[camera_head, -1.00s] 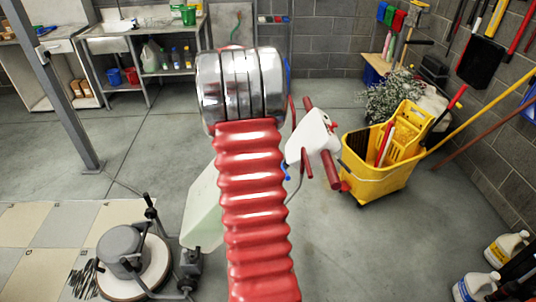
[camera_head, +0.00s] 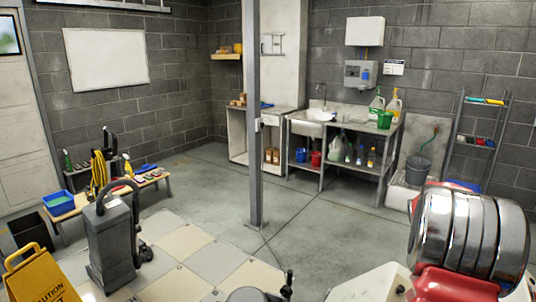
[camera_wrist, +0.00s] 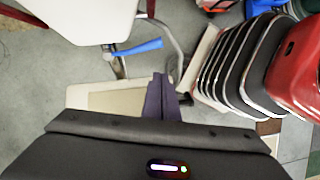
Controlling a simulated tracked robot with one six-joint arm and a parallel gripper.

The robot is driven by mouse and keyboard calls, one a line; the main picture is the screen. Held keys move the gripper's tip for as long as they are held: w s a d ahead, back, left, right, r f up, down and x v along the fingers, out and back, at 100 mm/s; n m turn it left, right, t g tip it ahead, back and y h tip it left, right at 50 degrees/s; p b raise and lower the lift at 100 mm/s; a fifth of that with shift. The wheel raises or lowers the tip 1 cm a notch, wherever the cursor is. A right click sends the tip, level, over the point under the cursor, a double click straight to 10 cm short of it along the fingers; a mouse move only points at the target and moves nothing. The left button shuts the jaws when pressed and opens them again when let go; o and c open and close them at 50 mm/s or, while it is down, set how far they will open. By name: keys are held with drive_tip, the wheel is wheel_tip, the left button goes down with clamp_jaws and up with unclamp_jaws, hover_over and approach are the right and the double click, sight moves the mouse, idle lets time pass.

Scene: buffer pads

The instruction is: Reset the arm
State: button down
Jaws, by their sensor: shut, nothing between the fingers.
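My arm, with its red ribbed sleeve and chrome rings, shows at the lower right of the head view. My gripper is out of sight there. In the wrist view, my gripper (camera_wrist: 160,88) shows as two dark purple-grey fingers, closed together with nothing between them. Beyond the fingertips are a curved metal tube and a blue strip. My chrome-ringed, red arm part fills the right of the wrist view.
A grey post (camera_head: 255,130) rises from the floor ahead. A sink bench (camera_head: 325,128) stands behind it. On the left are a grey upright vacuum (camera_head: 112,240), a low table (camera_head: 75,208) and a yellow caution sign (camera_head: 38,275). The middle floor is clear.

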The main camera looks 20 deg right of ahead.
drive_tip(key=w+a+r+m+t, duration=0.2)
drive_tip(key=w+a+r+m, duration=0.15)
drive_tip(key=a, duration=0.85)
drive_tip(key=w+a+r+m+t, duration=0.2)
drive_tip(key=a+r+m, duration=0.15)
drive_tip(key=a, duration=0.85)
drive_tip(key=s+a+r+n+t, duration=0.1)
drive_tip(key=s+a+r+t, duration=0.1)
drive_tip(key=a, duration=0.9)
drive_tip(key=s+a+r+n+t+y, duration=0.1)
drive_tip(key=s+a+r+n+t, duration=0.1)
drive_tip(key=a, duration=1)
wheel_tip(320, 180, up, 3)
drive_tip(key=shift+s+a+f+t, duration=0.1)
drive_tip(key=shift+s+a+t, duration=0.2)
drive_tip(key=shift+t, duration=0.4)
drive_tip(key=shift+d, duration=0.15)
